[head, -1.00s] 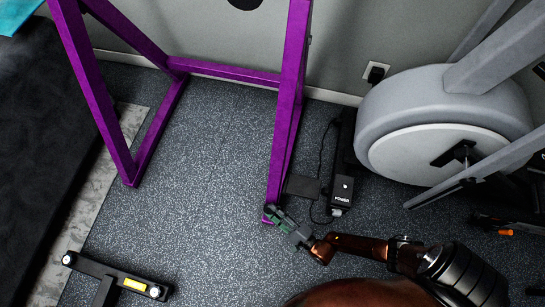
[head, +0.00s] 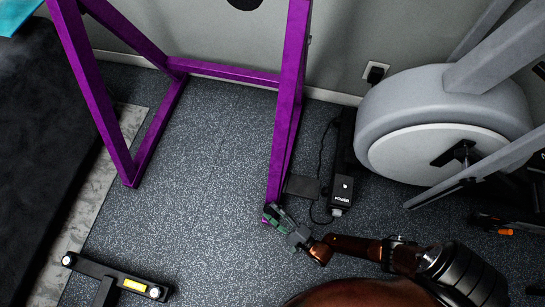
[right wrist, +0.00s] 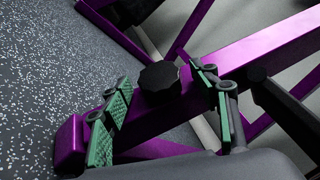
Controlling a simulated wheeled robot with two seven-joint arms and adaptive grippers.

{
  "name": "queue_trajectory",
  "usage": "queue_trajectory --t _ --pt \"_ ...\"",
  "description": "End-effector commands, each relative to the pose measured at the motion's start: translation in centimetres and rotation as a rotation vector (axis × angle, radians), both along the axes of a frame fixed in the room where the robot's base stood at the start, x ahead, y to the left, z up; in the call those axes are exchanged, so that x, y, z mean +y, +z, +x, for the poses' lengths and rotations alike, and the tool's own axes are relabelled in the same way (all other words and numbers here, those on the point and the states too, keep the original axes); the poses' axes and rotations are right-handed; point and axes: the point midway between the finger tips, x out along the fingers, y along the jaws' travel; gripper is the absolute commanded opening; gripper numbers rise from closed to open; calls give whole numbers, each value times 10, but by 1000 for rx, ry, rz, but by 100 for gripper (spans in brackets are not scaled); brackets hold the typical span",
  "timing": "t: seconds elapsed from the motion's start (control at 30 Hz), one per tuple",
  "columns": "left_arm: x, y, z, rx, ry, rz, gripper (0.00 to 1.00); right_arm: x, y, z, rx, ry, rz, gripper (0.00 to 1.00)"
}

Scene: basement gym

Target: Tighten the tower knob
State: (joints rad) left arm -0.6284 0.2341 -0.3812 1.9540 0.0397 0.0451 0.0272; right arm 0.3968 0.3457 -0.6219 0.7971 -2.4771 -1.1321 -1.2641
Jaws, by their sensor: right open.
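The tower is a purple metal frame (head: 288,110) standing on the floor. In the right wrist view a black lobed knob (right wrist: 160,82) sits on a purple beam (right wrist: 262,50) of it. My right gripper (head: 272,212) is at the foot of the frame's right upright in the head view. In the right wrist view its green-padded fingers (right wrist: 160,98) are open, one on each side of the knob, with gaps between pads and knob. The knob cannot be made out in the head view. My left gripper is not in view.
A black power box (head: 341,193) with a cable stands right of the frame, and a grey rowing machine (head: 445,115) is beyond it. A black bar with a yellow label (head: 133,285) is at lower left. The floor (head: 215,170) inside the frame is clear.

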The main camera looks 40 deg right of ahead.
Motion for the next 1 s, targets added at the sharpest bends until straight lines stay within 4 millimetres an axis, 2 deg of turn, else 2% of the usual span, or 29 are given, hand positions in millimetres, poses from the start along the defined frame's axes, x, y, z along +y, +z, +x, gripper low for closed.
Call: queue_trajectory --t 0.2,0.33,0.8,1.0 --pt "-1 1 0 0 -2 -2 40 0 0 -1 1 0 -1 55" --pt "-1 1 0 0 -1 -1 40 -2 -2 -10 2 1 -1 55" --pt "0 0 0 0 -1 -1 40 -19 -10 -97 3 0 -2 55" --pt "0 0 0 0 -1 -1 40 -23 -11 -115 1 0 -1 55"
